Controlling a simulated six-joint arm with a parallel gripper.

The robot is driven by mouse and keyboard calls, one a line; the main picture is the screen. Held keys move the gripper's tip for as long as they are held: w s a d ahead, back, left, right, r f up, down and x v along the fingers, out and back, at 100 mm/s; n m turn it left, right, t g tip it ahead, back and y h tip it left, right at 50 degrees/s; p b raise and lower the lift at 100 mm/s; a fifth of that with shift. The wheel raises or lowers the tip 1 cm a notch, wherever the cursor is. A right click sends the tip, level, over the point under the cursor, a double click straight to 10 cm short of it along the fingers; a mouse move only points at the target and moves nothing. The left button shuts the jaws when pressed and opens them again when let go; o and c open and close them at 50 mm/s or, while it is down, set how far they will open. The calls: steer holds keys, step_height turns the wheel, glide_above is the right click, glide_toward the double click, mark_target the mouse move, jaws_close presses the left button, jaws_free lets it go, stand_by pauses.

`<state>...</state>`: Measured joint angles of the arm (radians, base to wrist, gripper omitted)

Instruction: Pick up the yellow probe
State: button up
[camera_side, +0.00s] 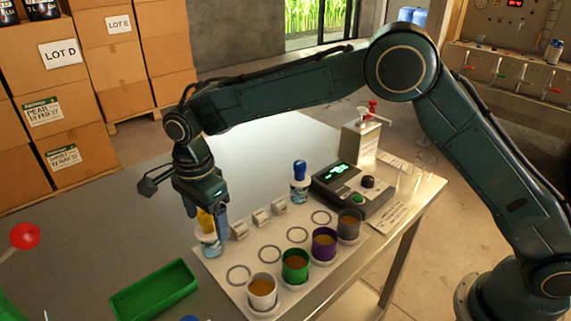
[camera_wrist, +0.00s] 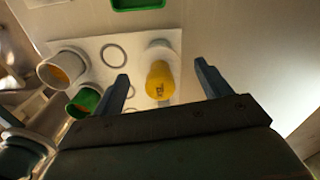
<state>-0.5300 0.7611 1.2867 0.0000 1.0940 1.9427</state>
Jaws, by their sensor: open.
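The yellow probe (camera_wrist: 160,82) stands upright in a small clear holder at the back left end of the white mat. In the side view the probe (camera_side: 206,221) shows just below my gripper (camera_side: 207,222), partly hidden by a finger. In the wrist view my gripper (camera_wrist: 163,83) is open, with one finger on each side of the probe and a visible gap on both sides. I cannot tell from these frames whether the fingertips are level with the probe's grip.
A blue-topped probe (camera_side: 299,178) stands farther back on the white mat (camera_side: 215,262). Several cups of brown liquid, including a green cup (camera_side: 295,266), stand along its front edge. A green tray (camera_side: 154,292) lies at the left. A meter box (camera_side: 352,190) sits behind the cups.

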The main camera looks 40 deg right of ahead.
mark_target(208, 228)
steer(key=shift+d+f, duration=0.1)
steer(key=shift+f, duration=1.65)
steer(key=c, duration=1.1)
steer(key=shift+r, duration=0.15)
step_height(208, 228, up, 20)
steer(key=shift+f, duration=0.2)
